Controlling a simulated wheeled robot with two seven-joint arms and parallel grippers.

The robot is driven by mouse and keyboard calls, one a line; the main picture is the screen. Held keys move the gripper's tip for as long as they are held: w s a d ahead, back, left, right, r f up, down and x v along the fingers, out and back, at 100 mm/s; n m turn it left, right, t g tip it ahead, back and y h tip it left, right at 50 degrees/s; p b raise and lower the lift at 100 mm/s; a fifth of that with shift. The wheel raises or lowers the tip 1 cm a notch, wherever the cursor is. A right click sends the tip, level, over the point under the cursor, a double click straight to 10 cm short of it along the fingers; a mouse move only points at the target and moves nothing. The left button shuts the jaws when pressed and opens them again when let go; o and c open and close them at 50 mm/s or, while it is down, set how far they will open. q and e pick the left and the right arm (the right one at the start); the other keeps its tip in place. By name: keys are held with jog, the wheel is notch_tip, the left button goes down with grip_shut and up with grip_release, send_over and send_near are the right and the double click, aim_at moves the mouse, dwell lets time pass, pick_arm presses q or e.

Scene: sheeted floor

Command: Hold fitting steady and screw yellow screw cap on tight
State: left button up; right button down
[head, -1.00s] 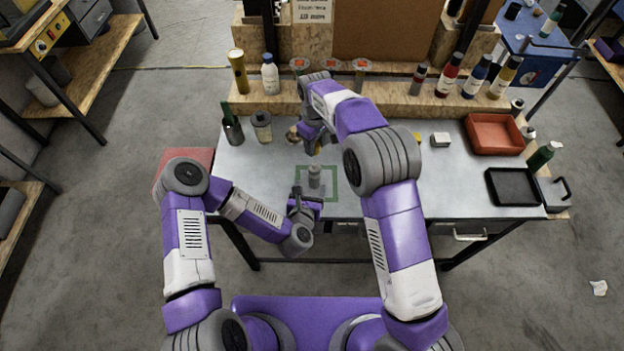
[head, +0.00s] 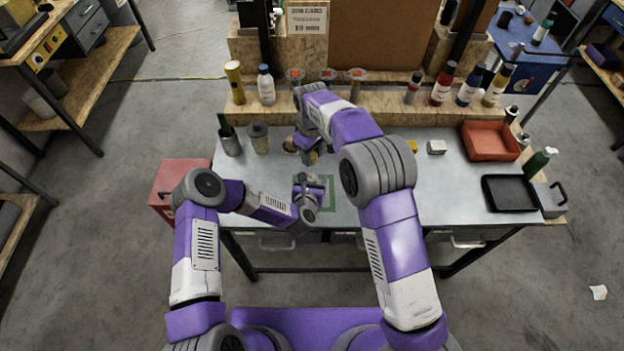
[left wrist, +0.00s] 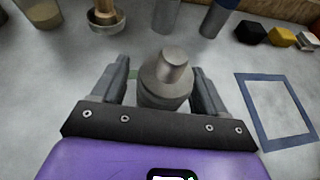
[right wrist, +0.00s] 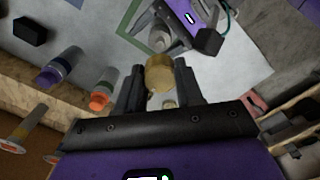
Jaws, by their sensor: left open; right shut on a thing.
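The grey metal fitting (left wrist: 167,78) stands upright on the table between the fingers of my left gripper (left wrist: 160,85), which is open around it. The right wrist view also shows the fitting (right wrist: 158,40) between those fingers. In the head view my left gripper (head: 312,182) hides most of the fitting. My right gripper (right wrist: 160,85) is shut on the yellow screw cap (right wrist: 160,72), apart from the fitting. In the head view my right gripper (head: 308,156) is farther back over the table, with the cap mostly hidden.
A green outlined square (head: 330,205) marks the table by the fitting. A grey canister (head: 258,138) and a cup with a green item (head: 229,142) stand at the back left. A red tray (head: 488,142) and black tray (head: 509,193) are on the right.

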aim_at(312, 174)
pick_arm(q)
jog(key=c, duration=1.2)
pick_arm(e)
jog(key=c, duration=1.5)
grip_release()
jog(key=shift+c, duration=1.4)
jog(key=shift+f, duration=2.9)
jog(key=shift+f, duration=1.05)
